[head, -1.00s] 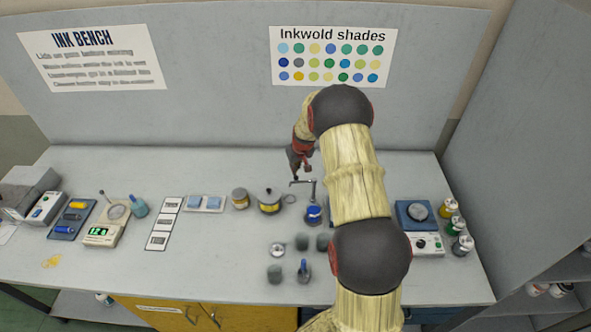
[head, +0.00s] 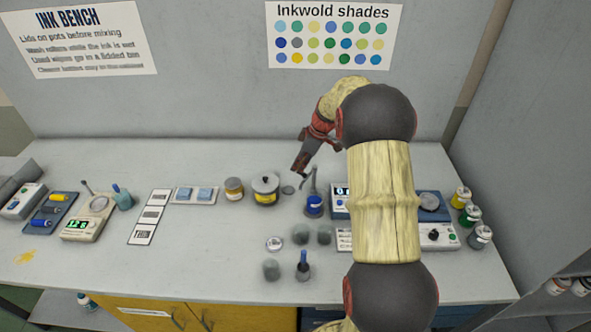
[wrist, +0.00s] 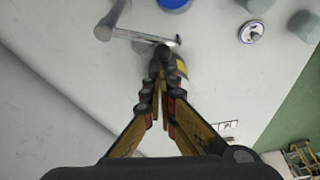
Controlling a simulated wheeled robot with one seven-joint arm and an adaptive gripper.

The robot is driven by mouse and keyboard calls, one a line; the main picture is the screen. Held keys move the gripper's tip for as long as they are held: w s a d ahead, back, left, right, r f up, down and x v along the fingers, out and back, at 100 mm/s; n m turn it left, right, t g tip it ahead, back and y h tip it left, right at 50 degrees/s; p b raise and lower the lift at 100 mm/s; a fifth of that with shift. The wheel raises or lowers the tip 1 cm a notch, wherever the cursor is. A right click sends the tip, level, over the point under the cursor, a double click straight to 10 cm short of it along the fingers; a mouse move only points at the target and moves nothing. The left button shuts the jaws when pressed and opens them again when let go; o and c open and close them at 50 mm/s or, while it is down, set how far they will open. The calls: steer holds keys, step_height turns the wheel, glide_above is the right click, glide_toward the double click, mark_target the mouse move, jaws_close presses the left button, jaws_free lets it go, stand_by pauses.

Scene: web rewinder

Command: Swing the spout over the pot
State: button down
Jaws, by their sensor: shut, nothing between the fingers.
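The spout (head: 304,181) is a thin grey metal arm on an upright post behind a blue-labelled jar (head: 314,207). In the wrist view the spout (wrist: 136,36) runs right from the post to a small tip. My gripper (head: 297,170) is shut and empty, close to the spout between pot and post. Its fingertips (wrist: 160,56) appear just beside the spout; contact is unclear.
Grey cups (head: 301,234) and a blue-handled tool (head: 303,265) stand in front. My arm covers part of the equipment on the right.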

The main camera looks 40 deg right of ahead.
steer(key=s+n, duration=0.1)
steer(key=n, duration=0.1)
steer(key=s+n+g+y+b, duration=0.1)
steer(key=n, duration=0.1)
steer(key=shift+s+d, duration=0.35)
steer(key=shift+d, duration=0.05)
steer(key=shift+s+d, duration=0.25)
steer(key=shift+s, duration=0.25)
step_height(320, 180, up, 10)
steer(key=p, duration=0.2)
steer(key=shift+a, duration=0.15)
stand_by(0.4)
stand_by(0.5)
